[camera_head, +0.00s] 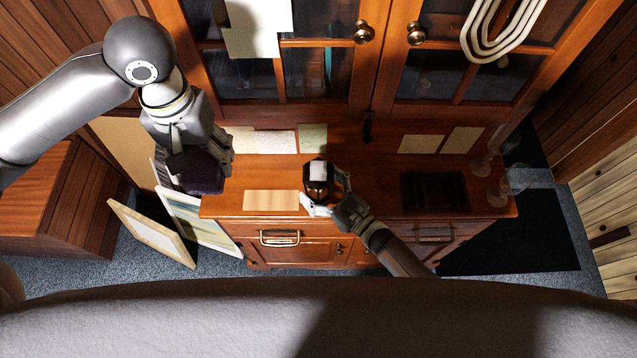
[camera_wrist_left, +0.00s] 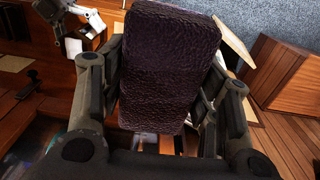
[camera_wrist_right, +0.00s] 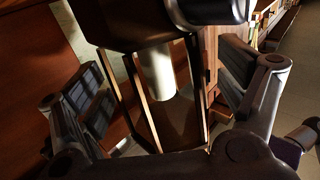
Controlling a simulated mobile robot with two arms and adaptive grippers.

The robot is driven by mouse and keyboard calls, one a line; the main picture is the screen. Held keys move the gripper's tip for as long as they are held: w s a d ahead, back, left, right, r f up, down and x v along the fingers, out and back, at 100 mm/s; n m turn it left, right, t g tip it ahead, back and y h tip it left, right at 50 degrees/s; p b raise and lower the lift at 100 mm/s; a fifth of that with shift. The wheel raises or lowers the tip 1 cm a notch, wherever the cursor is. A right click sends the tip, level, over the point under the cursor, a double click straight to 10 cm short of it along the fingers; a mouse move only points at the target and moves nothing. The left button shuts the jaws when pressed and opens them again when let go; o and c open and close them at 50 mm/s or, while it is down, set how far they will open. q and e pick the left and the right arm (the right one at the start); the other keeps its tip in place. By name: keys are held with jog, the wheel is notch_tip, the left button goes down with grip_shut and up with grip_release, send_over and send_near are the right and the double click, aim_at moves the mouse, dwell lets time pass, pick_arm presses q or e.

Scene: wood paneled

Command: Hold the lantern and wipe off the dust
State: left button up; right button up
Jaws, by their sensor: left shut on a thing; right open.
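The lantern (camera_head: 318,171) has a dark frame and a pale top and appears upright on the wooden cabinet's top. In the right wrist view, the lantern (camera_wrist_right: 158,85) shows a white candle inside its frame. My right gripper (camera_head: 324,196) is open, its fingers on either side of the lantern; whether they touch it is unclear. My left gripper (camera_head: 203,158) is shut on a dark purple, rough-textured sponge-like block (camera_wrist_left: 168,65), held above the cabinet's left end. The block (camera_head: 199,180) is apart from the lantern, to its left.
The wooden cabinet (camera_head: 375,205) also bears a dark tray (camera_head: 435,190), several paper sheets and clear glasses (camera_head: 481,166) at the right end. Glass doors (camera_head: 330,70) rise behind. Framed pictures (camera_head: 152,234) lean at the left. Some top surface right of the lantern is clear.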

jog(key=c, duration=1.1)
jog(key=shift+s+f, duration=0.15)
jog(key=shift+f, duration=0.1)
dwell(0.5)
